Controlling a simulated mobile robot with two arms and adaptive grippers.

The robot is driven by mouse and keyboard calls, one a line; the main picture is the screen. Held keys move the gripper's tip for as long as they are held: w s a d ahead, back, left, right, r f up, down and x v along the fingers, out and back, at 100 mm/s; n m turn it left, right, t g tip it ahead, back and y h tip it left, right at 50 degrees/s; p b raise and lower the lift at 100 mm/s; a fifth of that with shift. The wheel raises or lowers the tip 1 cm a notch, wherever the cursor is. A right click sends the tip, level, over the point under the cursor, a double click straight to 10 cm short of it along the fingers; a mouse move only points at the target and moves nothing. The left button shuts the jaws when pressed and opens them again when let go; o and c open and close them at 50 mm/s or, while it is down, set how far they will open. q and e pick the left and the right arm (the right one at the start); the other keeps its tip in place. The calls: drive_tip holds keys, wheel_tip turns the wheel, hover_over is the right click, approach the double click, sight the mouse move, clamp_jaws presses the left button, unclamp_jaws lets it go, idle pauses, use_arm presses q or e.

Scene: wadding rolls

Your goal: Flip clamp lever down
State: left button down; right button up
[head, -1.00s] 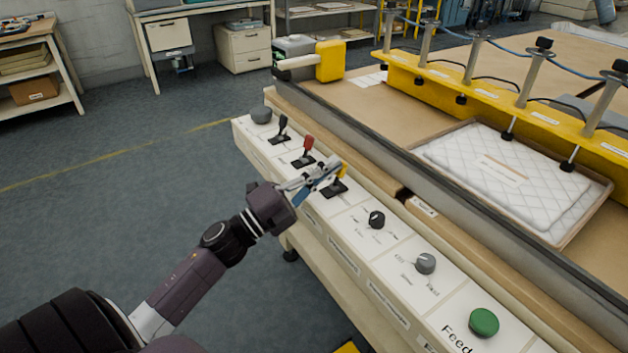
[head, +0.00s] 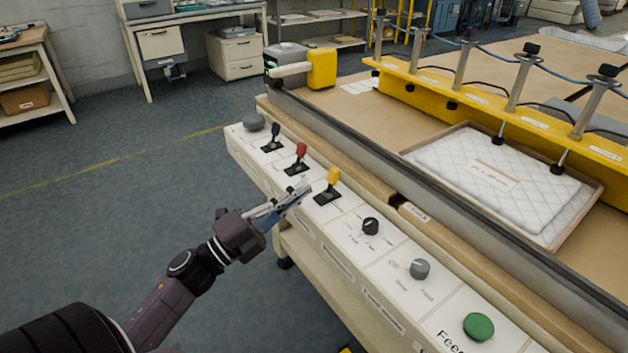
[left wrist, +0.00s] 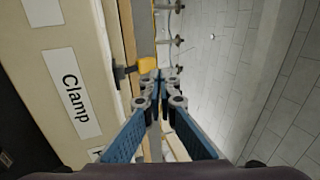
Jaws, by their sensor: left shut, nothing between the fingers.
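The yellow-tipped lever (head: 334,177) stands up from a black base plate on the white control panel. In the left wrist view its yellow tip (left wrist: 147,65) shows just past my fingertips, near a label reading "Clamp" (left wrist: 73,92). My left gripper (head: 303,190) is shut and empty, at the panel's near edge. In the head view it is to the left of and slightly below the yellow lever, with a gap between. My right gripper is not in view.
A red lever (head: 300,152) and a black lever (head: 275,132) stand farther along the panel. A black knob (head: 370,226), a grey knob (head: 419,269) and a green button (head: 478,326) are nearer. A quilted white pad (head: 500,190) lies beyond the rail.

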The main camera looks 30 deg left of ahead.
use_arm(q)
drive_tip(key=v, duration=0.6)
idle(0.5)
